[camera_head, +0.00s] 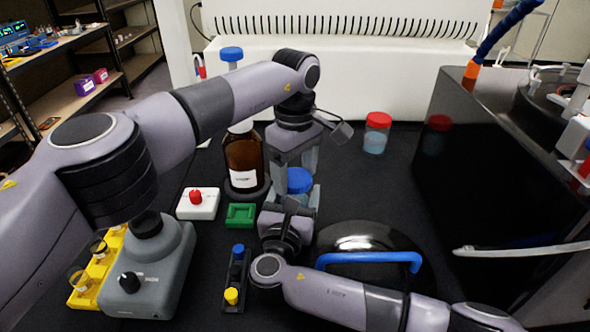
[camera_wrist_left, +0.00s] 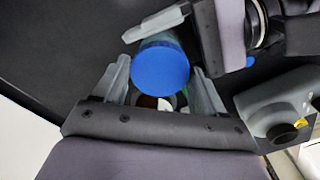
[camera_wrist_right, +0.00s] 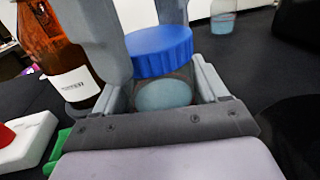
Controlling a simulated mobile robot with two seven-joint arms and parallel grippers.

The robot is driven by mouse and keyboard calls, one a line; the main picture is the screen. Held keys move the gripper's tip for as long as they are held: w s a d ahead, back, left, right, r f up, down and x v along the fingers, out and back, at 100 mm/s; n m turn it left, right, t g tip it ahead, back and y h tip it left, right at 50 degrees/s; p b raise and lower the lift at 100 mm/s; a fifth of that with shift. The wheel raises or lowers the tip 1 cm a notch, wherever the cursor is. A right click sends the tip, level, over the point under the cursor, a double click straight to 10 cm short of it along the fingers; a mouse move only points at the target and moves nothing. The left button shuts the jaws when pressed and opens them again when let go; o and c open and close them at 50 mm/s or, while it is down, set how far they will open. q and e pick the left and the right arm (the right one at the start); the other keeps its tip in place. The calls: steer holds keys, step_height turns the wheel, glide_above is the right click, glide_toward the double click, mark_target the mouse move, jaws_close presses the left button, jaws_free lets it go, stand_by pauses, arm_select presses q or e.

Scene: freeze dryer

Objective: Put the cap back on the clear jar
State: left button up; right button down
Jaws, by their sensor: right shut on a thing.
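The clear jar (camera_wrist_right: 165,96) with blue contents stands between the fingers of my right gripper (camera_wrist_right: 160,90), which is shut on it. The blue cap (camera_wrist_right: 160,50) is at the jar's mouth; whether it is fully seated I cannot tell. The cap also shows in the head view (camera_head: 299,180) and in the left wrist view (camera_wrist_left: 160,65). My left gripper (camera_head: 296,165) points down from above. Its fingers are open on either side of the cap, with small gaps showing in the left wrist view.
A brown bottle (camera_head: 242,160) stands close left of the grippers. A green tray (camera_head: 240,215) and a white box with a red button (camera_head: 197,203) lie nearby. A red-capped jar (camera_head: 376,132) stands behind right. A dark dome with a blue handle (camera_head: 370,257) is front right.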

arm_select(q)
steer(key=o, duration=0.4)
step_height(320, 180, up, 8)
steer(key=shift+f, duration=0.25)
arm_select(e)
jaws_free()
steer(key=shift+s, duration=0.1)
arm_select(q)
steer(key=shift+r+p, duration=0.25)
steer(key=shift+p, duration=0.05)
arm_select(e)
steer(key=shift+s+a, duration=0.25)
steer(key=shift+s, duration=0.9)
steer(key=shift+s+a, duration=0.2)
steer(key=shift+s, duration=0.95)
steer(key=shift+s+a, duration=0.25)
steer(key=shift+s, duration=0.9)
